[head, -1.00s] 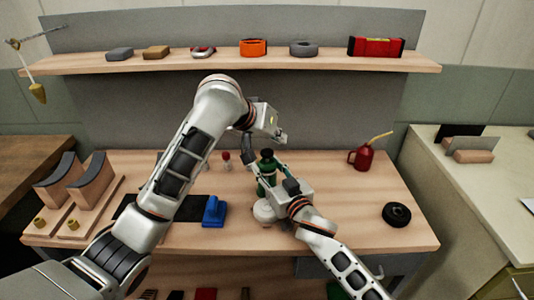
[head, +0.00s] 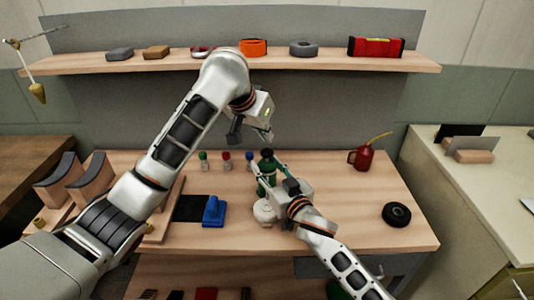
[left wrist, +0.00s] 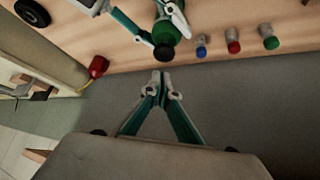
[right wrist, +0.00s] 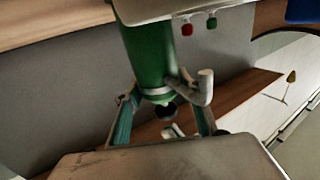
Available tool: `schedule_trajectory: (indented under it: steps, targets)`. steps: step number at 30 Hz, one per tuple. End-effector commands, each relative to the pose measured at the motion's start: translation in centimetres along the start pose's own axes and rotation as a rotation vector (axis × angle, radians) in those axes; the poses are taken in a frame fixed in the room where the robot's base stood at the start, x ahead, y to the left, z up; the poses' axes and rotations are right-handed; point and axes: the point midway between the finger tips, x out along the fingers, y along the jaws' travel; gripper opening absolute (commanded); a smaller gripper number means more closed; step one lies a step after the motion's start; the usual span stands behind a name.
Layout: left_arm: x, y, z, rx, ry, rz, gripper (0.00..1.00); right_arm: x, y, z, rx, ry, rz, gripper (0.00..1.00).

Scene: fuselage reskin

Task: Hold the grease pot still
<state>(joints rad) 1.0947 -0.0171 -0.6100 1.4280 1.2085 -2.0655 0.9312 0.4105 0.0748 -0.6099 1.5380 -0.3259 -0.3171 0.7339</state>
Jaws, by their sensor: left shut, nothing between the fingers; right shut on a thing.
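The grease pot appears to be the green cylinder with a black top (head: 267,172), upright near the middle of the bench. Its black top shows in the left wrist view (left wrist: 164,51), and its green body in the right wrist view (right wrist: 148,55). My right gripper (head: 268,180) is shut around the green pot; its teal fingers lie on both sides in the left wrist view. My left gripper (head: 266,135) is shut and empty, above and behind the pot. Its fingertips (left wrist: 161,75) meet, apart from the black top. The exact finger contact is partly hidden.
A pale round object (head: 264,211) sits in front of the pot. Small capped vials (head: 226,160) stand left of it. A blue tool (head: 214,212), red oil can (head: 363,156) and black ring (head: 397,214) are on the bench. A shelf (head: 330,62) crosses above.

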Motion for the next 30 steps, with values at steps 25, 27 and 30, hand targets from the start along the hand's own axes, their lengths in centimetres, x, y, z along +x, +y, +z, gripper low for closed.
schedule_trajectory:
  steps: [25,27,30]
  targets:
    - [1.20,-0.02,0.82,-0.001,0.001,0.000,0.00,-0.02,0.02,0.17,-0.001,-0.003,0.001,0.01]
    - [1.20,-0.02,0.82,-0.001,0.001,0.000,0.00,-0.02,0.02,0.17,-0.001,-0.003,0.001,0.01]
    - [1.20,-0.02,0.82,-0.001,0.001,0.000,0.00,-0.02,0.01,0.17,-0.001,-0.003,0.001,0.01]
